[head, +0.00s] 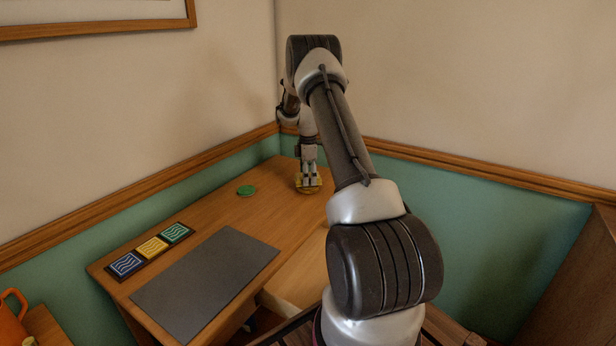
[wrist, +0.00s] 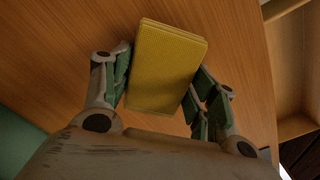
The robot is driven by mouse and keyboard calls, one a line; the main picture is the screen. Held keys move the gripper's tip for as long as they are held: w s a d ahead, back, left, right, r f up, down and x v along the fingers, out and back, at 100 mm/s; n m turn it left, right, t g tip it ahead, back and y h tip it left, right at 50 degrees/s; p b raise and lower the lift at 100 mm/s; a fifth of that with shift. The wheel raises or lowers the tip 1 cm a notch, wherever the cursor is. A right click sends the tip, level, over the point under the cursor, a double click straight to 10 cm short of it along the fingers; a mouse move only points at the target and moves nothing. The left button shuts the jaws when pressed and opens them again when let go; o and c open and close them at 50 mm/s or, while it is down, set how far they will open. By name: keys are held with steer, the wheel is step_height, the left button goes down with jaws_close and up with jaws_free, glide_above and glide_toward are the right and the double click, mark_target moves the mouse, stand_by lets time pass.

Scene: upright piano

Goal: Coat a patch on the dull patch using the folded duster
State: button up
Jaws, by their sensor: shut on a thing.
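The folded duster (wrist: 165,70) is a yellow, ribbed, layered pad. My gripper (wrist: 163,92) has its green-padded fingers on either side of it and is shut on it. In the head view my gripper (head: 308,177) points down at the far end of the wooden desk (head: 215,205), with a little of the yellow duster (head: 299,181) showing around the fingertips. The duster is at or just above the desk top; I cannot tell if it touches. I cannot make out a dull patch for certain; the duster and gripper hide the wood under them.
A green disc (head: 246,190) lies on the desk left of my gripper. A dark grey mat (head: 205,283) covers the near part. A strip of blue, yellow and green tiles (head: 151,248) lies left of it. Walls (head: 200,179) close in behind the desk. Bare wood lies between mat and disc.

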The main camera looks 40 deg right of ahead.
steer(key=shift+f, duration=0.5)
stand_by(1.2)
steer(key=shift+r, duration=3.5)
